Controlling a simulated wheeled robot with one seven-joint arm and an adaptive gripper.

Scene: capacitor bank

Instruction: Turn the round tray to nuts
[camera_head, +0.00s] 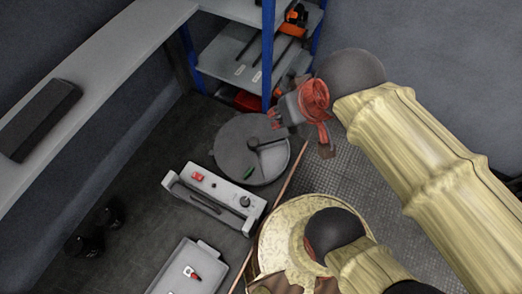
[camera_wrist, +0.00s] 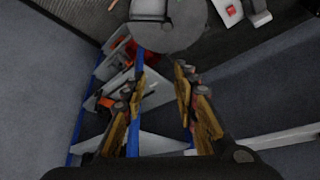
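The round tray (camera_head: 232,140) sits on the dark bench surface in the head view. Its top is a grey disc with a dark central knob (camera_head: 253,143) and a lighter open sector at the lower right. A small green piece (camera_head: 248,172) shows at its front. In the wrist view the tray (camera_wrist: 185,28) is at the top, beyond my fingertips. My gripper (camera_head: 300,134) is at the tray's right side in the head view, seemingly above it. In the wrist view my gripper (camera_wrist: 160,70) has its fingers apart with nothing between them. I cannot tell what the open sector holds.
A grey box with a red button (camera_head: 197,177) stands in front of the tray. A light tray (camera_head: 187,270) with a small red tool lies nearer. A blue-posted shelf (camera_head: 268,50) with orange tools stands behind, close to my gripper.

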